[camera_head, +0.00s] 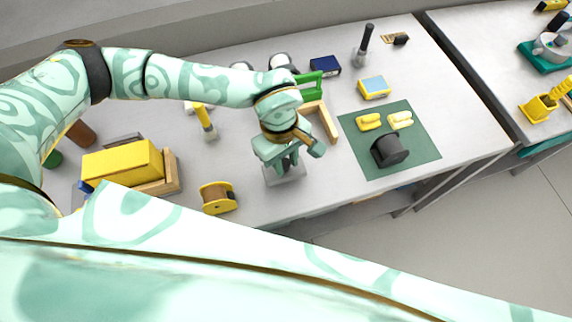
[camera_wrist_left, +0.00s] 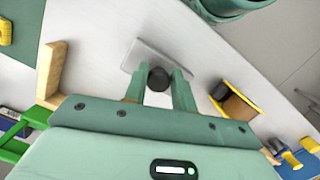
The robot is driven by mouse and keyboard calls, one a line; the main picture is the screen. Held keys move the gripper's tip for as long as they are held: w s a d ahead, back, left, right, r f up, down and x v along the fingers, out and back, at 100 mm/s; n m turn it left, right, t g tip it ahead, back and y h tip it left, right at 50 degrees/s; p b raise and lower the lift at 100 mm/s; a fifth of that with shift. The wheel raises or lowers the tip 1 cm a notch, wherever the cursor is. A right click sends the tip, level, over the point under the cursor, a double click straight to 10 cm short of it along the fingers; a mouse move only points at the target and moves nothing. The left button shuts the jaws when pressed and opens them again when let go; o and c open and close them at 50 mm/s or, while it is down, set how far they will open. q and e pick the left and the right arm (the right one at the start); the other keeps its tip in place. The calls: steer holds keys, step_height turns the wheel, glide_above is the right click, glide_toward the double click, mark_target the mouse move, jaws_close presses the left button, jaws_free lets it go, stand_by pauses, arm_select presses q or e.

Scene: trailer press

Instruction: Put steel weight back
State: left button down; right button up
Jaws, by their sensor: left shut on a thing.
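The steel weight (camera_head: 285,177) looks like a flat grey metal plate with a dark round knob. My left gripper (camera_head: 288,163) points down over it, near the front edge of the grey table (camera_head: 245,125). In the left wrist view the two fingers (camera_wrist_left: 165,88) are closed around the dark knob, with the grey plate (camera_wrist_left: 149,55) just beyond the fingertips. I cannot tell whether the plate touches the table or hangs slightly above it. My right gripper does not show in either view.
A wooden and green frame (camera_head: 325,118) stands close beside the gripper. A yellow spool (camera_head: 217,197) lies to the left, a yellow block (camera_head: 122,160) farther left. A green mat (camera_head: 420,145) with a black hat-shaped piece (camera_head: 389,150) and yellow pieces lies right. Bare table separates mat and weight.

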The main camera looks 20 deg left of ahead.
mark_target(285, 163)
arm_select(q)
steer(key=shift+f, duration=1.55)
steer(key=c, duration=1.1)
jaws_free()
steer(key=shift+f, duration=0.15)
steer(key=shift+c, duration=0.2)
step_height(285, 163, up, 12)
steer(key=w+a, duration=0.1)
steer(key=shift+a+p, duration=0.25)
steer(key=shift+p, duration=0.15)
